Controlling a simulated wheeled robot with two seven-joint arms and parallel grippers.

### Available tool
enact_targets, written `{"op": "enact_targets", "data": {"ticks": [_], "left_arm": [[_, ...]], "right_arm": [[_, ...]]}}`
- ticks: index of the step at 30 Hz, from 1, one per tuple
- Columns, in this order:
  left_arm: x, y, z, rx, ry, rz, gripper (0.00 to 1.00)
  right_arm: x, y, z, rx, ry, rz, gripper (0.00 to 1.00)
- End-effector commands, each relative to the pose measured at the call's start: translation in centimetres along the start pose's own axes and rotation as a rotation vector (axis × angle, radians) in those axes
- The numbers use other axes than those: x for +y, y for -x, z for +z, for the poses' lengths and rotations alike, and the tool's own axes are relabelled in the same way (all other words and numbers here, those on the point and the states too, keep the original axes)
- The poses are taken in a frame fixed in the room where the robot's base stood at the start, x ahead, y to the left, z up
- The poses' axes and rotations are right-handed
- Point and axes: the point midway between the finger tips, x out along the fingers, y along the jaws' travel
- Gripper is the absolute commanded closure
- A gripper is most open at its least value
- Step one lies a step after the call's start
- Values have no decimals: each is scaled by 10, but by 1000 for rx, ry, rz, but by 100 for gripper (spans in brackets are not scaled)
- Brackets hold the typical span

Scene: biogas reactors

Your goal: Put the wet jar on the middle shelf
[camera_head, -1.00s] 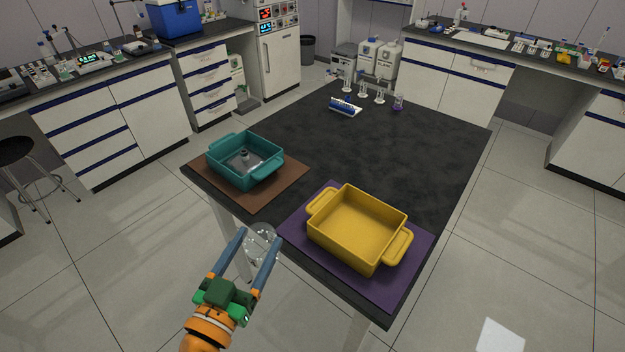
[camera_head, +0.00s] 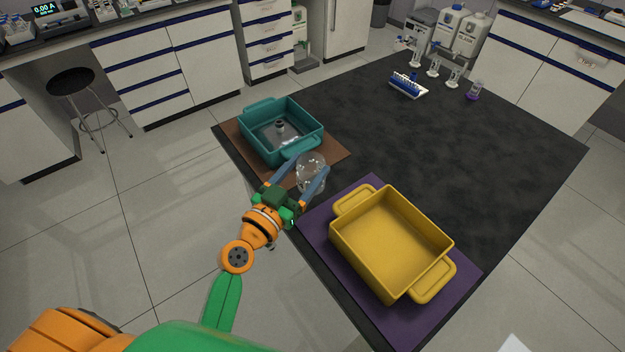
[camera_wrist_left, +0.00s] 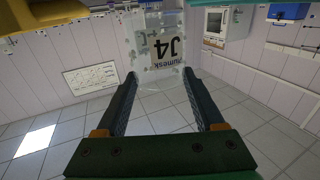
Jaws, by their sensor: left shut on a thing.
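A clear glass jar (camera_head: 311,171) with droplets on it is held between the fingers of my left gripper (camera_head: 306,180), near the front edge of the table. In the left wrist view the jar (camera_wrist_left: 160,50) sits between the fingertips (camera_wrist_left: 160,84) and carries dark lettering with "J4", which appears upside down or turned. My left gripper is shut on it. My right gripper is not in view. No shelf shows clearly in these frames.
A teal dish (camera_head: 262,108) with a small dark-topped object inside stands on a brown mat (camera_head: 338,158). A yellow dish (camera_head: 385,245) stands on a purple mat (camera_head: 462,280). A blue rack (camera_head: 408,86) and glassware (camera_head: 433,68) stand at the table's back. The table's middle (camera_head: 400,140) is clear.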

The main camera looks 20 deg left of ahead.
Motion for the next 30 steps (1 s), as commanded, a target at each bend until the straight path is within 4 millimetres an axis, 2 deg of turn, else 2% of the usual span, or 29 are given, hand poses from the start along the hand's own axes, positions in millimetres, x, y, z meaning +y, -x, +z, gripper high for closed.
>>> {"op": "enact_targets", "data": {"ticks": [1, 5, 7, 10, 20, 21, 24, 30], "left_arm": [[-4, -7, 16, 2, -1, 0, 91], [-10, -19, 30, 2, -1, -1, 91], [-13, -25, 44, 0, 2, -2, 91], [-12, -24, 63, -2, 3, -2, 91], [-12, -23, 66, -1, -1, -1, 91], [-12, -23, 66, -1, 0, -1, 27], [-12, -23, 65, -1, 0, -1, 0], [-12, -23, 65, -1, 0, -1, 0]], "right_arm": [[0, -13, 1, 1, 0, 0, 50], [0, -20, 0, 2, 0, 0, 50], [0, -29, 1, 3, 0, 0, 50], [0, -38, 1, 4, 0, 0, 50], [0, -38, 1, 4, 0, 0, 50], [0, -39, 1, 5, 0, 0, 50], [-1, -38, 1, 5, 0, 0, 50], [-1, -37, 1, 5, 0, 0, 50]]}}
